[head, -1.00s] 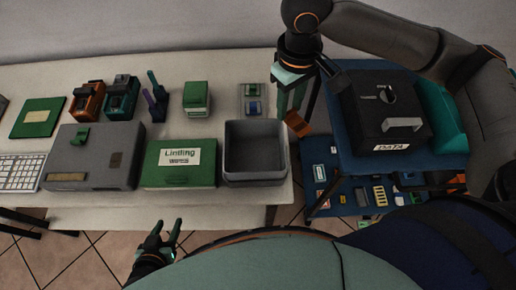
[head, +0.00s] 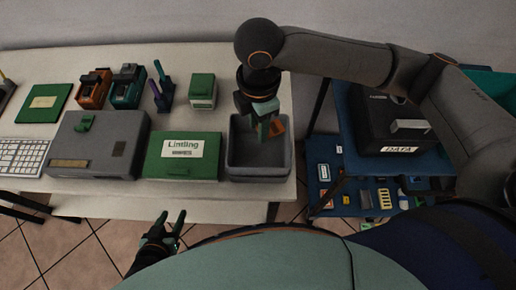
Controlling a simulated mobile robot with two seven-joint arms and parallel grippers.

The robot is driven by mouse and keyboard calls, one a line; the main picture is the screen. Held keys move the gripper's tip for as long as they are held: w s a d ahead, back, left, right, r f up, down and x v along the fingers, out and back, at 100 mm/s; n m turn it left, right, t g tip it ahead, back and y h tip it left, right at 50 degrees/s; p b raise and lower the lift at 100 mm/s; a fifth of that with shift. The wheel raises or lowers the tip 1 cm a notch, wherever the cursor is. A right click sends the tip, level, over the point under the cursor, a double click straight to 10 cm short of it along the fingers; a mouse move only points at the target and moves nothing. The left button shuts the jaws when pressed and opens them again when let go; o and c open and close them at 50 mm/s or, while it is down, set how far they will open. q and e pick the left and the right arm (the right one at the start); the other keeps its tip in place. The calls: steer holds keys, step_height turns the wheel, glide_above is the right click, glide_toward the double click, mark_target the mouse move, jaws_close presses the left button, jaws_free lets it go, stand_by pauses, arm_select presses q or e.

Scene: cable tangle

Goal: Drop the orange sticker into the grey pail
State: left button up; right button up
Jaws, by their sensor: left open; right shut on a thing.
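The grey pail (head: 259,171) is an open, square-mouthed bin at the right end of the white table. My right gripper (head: 270,130) is above the pail's mouth, pointing down. It is shut on the orange sticker (head: 278,127), a small orange-brown piece at its fingertips. The gripper hides part of the pail's back rim and inside. My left gripper (head: 171,224) is open and empty, low in front of the table's front edge.
Left of the pail are a green box labelled Lintling (head: 183,156) and a grey machine (head: 98,146). A white-and-green box (head: 202,92) stands behind. A blue shelf cart (head: 355,130) with a black DATA box (head: 392,128) is at right.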

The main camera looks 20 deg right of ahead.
step_height(320, 180, down, 5)
steer(key=b, duration=0.5)
steer(key=shift+r+b, duration=0.1)
steer(key=shift+b, duration=0.25)
steer(key=o, duration=1.1)
steer(key=shift+r, duration=0.1)
step_height(320, 180, up, 12)
steer(key=shift+r+p, duration=0.2)
steer(key=shift+p, duration=0.65)
